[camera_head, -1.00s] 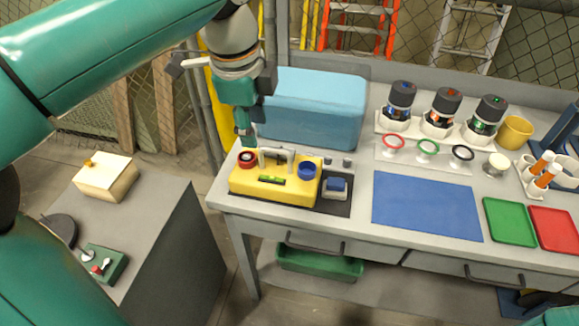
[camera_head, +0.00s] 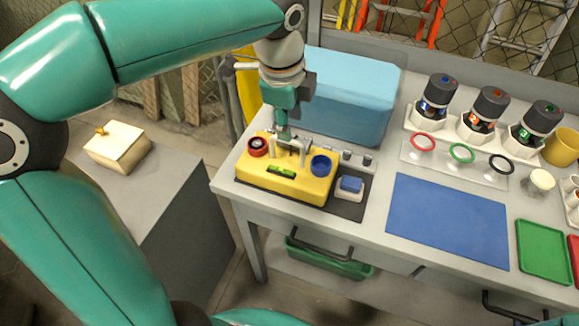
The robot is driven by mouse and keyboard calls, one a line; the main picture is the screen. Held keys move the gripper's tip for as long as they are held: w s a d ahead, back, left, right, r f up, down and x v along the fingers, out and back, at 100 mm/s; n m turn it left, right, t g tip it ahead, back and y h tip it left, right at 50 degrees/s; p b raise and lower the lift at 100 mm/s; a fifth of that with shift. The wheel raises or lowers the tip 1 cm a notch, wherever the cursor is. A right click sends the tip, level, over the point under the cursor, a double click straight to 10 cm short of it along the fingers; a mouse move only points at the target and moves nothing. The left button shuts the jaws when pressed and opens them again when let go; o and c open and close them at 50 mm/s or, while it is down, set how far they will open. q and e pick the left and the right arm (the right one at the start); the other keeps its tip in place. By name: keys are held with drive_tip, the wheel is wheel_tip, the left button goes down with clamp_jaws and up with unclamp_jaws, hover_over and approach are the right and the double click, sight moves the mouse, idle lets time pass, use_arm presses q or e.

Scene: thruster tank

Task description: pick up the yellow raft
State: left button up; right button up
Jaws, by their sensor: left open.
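The yellow raft (camera_head: 262,178) is a flat block on the left part of the grey bench, on a dark pad. It carries a red-and-black round part (camera_head: 257,146), a blue ring (camera_head: 320,166), a green level (camera_head: 281,172) and a pale handle (camera_head: 290,149) standing on top. My left gripper (camera_head: 284,137) points down from above, right at the handle at the raft's back part. Its jaws are open; the picture does not show clearly whether the fingers straddle the handle. My right gripper is out of the picture.
A light-blue box (camera_head: 352,92) stands close behind the raft. A small blue-topped block (camera_head: 350,186) sits just right of it. A blue mat (camera_head: 449,222) lies farther right, with three dark-capped thrusters (camera_head: 437,97) behind. A grey cabinet (camera_head: 160,190) stands left of the bench.

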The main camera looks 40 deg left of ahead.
use_arm(q)
hover_over(288, 156)
drive_tip(key=s+d, duration=0.1)
drive_tip(key=shift+d+f, duration=0.15)
drive_tip(key=shift+f, duration=3.3)
clamp_jaws()
drive_tip(key=shift+r, duration=0.1)
